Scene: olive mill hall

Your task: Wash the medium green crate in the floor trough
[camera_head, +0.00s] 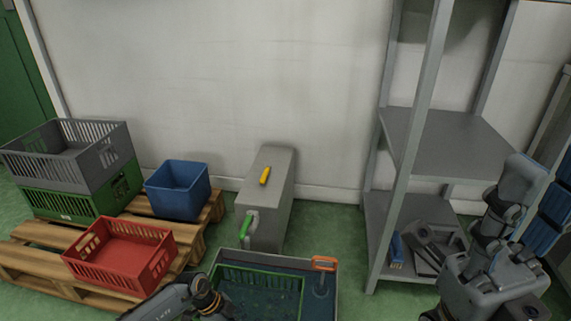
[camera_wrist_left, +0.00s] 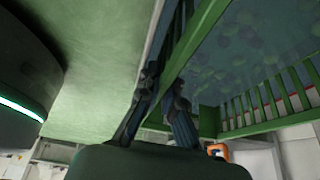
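The medium green crate (camera_head: 262,270) sits in the floor trough (camera_head: 337,296) at the bottom middle of the head view, its slatted wall and rim showing above bluish water. In the left wrist view, the crate's green rim (camera_wrist_left: 194,42) runs between the fingers of my left gripper (camera_wrist_left: 164,80), which looks shut on it. In the head view my left arm reaches the trough's left side, and its fingertips are hidden. My right arm shows at the right, apart from the trough; its fingers are not visible.
An orange-handled tool (camera_head: 324,264) stands at the trough's right end. Behind is a grey box (camera_head: 268,200) with a yellow item (camera_head: 265,175) on top. Left, a pallet (camera_head: 35,256) carries red (camera_head: 122,256), blue (camera_head: 178,190), grey and green crates. A metal shelf (camera_head: 440,140) stands right.

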